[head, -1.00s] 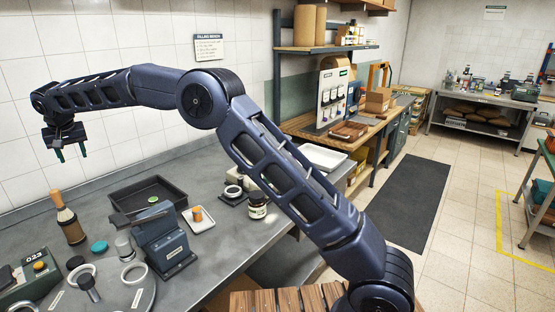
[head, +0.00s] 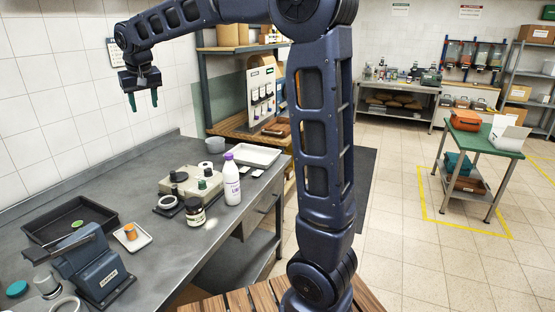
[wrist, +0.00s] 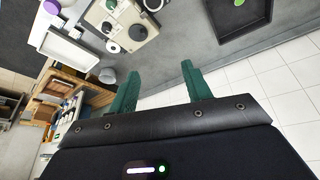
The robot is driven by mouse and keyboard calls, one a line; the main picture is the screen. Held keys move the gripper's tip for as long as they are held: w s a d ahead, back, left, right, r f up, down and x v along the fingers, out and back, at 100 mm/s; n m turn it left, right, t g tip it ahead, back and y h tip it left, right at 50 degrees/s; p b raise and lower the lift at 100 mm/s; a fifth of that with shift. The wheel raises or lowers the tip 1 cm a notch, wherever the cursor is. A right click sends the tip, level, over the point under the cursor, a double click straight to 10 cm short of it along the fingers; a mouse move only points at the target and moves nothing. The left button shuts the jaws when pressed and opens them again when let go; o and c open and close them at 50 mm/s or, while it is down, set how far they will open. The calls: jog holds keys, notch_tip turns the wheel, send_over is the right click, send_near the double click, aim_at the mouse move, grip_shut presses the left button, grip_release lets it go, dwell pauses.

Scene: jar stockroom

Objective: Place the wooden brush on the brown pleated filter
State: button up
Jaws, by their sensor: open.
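I cannot make out a wooden brush or a brown pleated filter in the current views. A small orange-brown piece (head: 131,231) stands on a white dish (head: 143,240) on the grey bench, but it is too small to identify. My gripper (head: 143,102) is raised high above the bench near the tiled wall at the upper left. It is open and empty, with its two green fingers apart in the wrist view (wrist: 160,72).
The bench (head: 180,257) holds a black tray (head: 52,238), a blue-grey device (head: 95,268), a dark jar (head: 195,212), a white bottle (head: 232,182) and a white tray (head: 262,155). A green-topped table (head: 480,140) stands right, with yellow floor lines. Open floor lies between.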

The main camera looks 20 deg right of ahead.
jog(key=s+d+f+m, duration=0.1)
jog(key=s+d+f, duration=0.1)
jog(key=s+d, duration=0.6)
jog(key=s+d+f+m+h, duration=0.15)
jog(key=s+d, duration=0.25)
jog(key=d, duration=0.8)
jog(key=s+d+f+y, duration=0.1)
jog(key=s+d+f, duration=0.1)
jog(key=s+d, duration=0.55)
jog(key=s+d+f+m, duration=0.1)
jog(key=s+d+f, duration=0.6)
jog(key=s+d, duration=0.1)
jog(key=shift+s+f+h, duration=0.35)
jog(key=shift+s+f, duration=0.05)
